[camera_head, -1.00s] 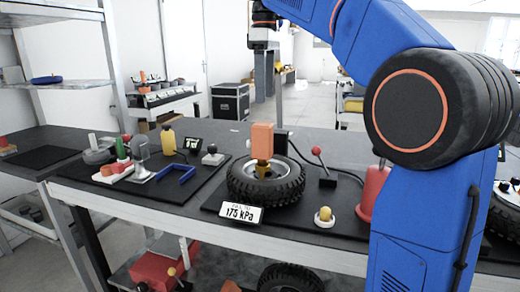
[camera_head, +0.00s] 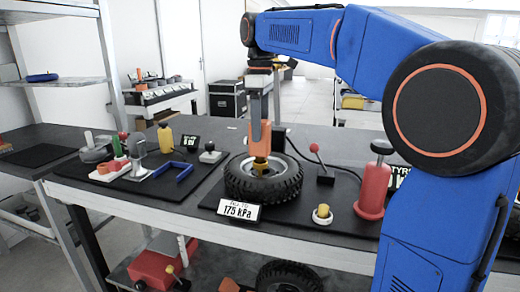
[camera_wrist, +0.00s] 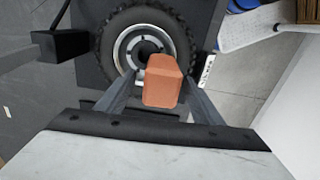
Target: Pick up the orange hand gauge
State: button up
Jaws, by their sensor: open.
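The orange hand gauge (camera_head: 261,137) stands upright over the hub of the black tyre (camera_head: 248,186), on a brass-coloured fitting (camera_head: 260,164). My gripper (camera_head: 260,112) points down at its top. In the wrist view the orange block (camera_wrist: 162,84) lies between the two grey fingers of my open gripper (camera_wrist: 157,95), with a visible gap on each side. The tyre and its wheel hub show beyond it. Whether the fingertips reach down to the block's level cannot be told for sure.
A "175 kPa" display (camera_head: 240,210) stands in front of the tyre. A red-knobbed lever (camera_head: 320,168) and a red cylinder (camera_head: 374,188) stand to the right, with a yellow knob (camera_head: 323,212) in front. A blue U-shaped piece (camera_head: 173,170) lies to the left.

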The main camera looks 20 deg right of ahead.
aim_at(260, 144)
jog(key=shift+a+f, duration=0.1)
jog(key=shift+f, duration=2.55)
jog(key=c, duration=1.5)
jog(key=shift+c, duration=0.2)
